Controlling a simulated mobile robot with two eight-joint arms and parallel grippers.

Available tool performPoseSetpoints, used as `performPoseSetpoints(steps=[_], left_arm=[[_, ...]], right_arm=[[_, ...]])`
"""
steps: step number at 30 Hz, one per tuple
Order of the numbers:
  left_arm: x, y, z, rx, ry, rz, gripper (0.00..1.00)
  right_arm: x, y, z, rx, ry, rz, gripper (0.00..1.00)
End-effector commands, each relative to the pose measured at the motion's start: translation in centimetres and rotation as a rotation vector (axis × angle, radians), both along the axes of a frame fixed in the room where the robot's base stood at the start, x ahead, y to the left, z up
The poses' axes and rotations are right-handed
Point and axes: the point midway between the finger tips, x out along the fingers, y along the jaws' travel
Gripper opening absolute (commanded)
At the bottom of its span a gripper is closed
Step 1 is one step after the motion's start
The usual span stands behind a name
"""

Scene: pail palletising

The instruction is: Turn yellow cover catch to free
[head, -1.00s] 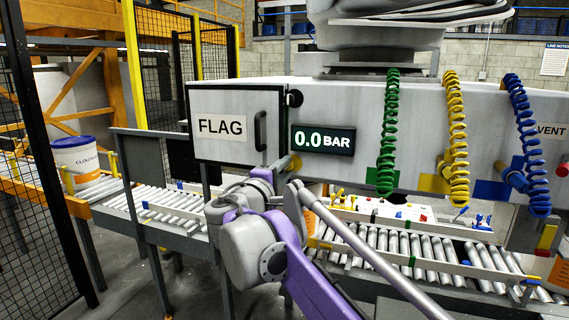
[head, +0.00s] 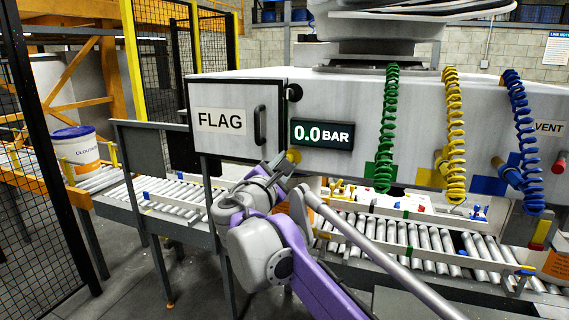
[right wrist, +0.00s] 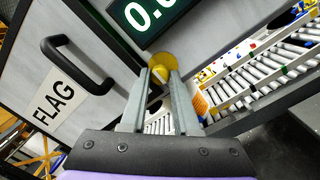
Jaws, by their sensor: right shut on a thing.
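The yellow cover catch (head: 293,155) is a small round knob on the lower front of the grey cabinet, just below the 0.0 BAR display. My right gripper (head: 284,162) reaches up to it from below. In the right wrist view the two grey fingers (right wrist: 160,78) are shut on the yellow catch (right wrist: 163,60), whose round disc shows beyond the fingertips. The fingers hide part of the catch, so its exact turn is hard to read. My left gripper is not in view.
The FLAG door (head: 236,119) with its dark handle is closed, left of the display (head: 321,134). Green (head: 384,130), yellow (head: 454,130) and blue (head: 522,140) coiled hoses hang at right. A roller conveyor (head: 420,240) runs below. A white pail (head: 77,154) stands at far left.

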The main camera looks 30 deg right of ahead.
Motion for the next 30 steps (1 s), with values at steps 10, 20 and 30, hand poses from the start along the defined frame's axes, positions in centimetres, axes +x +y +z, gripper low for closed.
performPoseSetpoints(steps=[10, 20, 30], left_arm=[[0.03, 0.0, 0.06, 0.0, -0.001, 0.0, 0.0], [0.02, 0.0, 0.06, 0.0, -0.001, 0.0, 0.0], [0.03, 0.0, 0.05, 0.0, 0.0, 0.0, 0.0]], right_arm=[[0.01, 0.0, 0.04, -0.023, 0.025, 0.001, 0.0], [0.0, -0.01, 0.03, -0.022, 0.025, 0.0, 0.44], [-0.01, 0.01, 0.0, -0.021, 0.024, 0.001, 0.59]])
